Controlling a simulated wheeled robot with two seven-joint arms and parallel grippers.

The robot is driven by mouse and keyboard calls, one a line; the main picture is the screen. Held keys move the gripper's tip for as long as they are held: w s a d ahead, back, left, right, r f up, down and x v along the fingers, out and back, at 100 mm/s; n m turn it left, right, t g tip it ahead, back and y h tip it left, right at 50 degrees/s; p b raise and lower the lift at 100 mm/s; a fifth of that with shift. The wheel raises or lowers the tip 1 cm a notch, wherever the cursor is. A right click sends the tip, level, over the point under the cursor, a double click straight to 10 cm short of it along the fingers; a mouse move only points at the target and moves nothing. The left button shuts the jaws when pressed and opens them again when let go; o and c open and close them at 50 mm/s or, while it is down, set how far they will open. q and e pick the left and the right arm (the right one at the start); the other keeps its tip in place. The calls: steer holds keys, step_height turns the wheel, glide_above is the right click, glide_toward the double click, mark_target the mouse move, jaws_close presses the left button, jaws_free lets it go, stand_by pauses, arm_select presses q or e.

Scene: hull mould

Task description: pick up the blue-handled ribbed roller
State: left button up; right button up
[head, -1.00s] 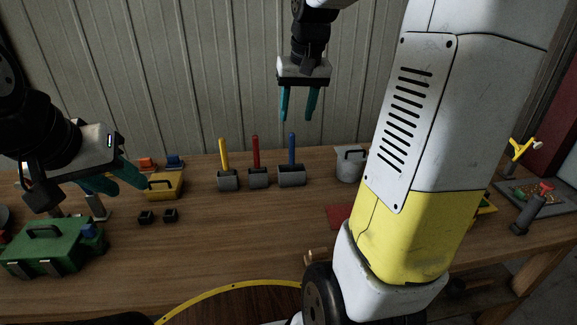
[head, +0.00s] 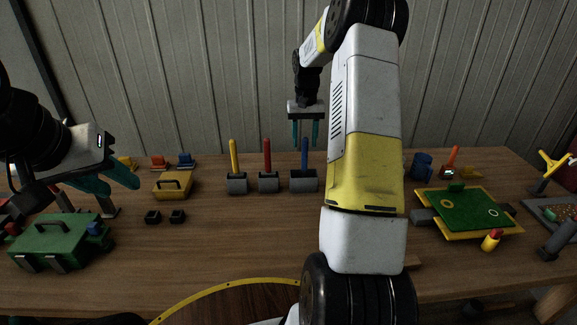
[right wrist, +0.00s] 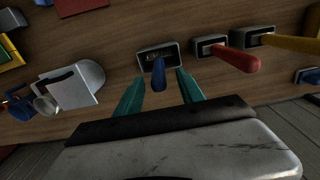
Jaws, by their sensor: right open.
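The blue-handled roller (head: 304,180) stands upright on the table, its grey head down and blue handle up. It is the rightmost of a row of three in the head view. My right gripper (head: 305,144) is open and points down at the top of the blue handle. In the right wrist view, the blue handle (right wrist: 158,74) shows between the two teal fingers (right wrist: 158,84), with no clear contact; the grey head lies beyond. My left gripper (head: 124,189) is at the left, above the green toolbox, its fingers apart and empty.
A red-handled roller (head: 267,180) and a yellow-handled roller (head: 236,182) stand close to its left. A green toolbox (head: 56,240) and a yellow box (head: 172,185) are further left. A grey container (right wrist: 72,88) shows in the right wrist view. The table's middle front is clear.

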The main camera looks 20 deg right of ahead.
mark_target(304, 170)
steer(key=shift+f, duration=1.95)
jaws_close()
steer(key=shift+r, duration=0.1)
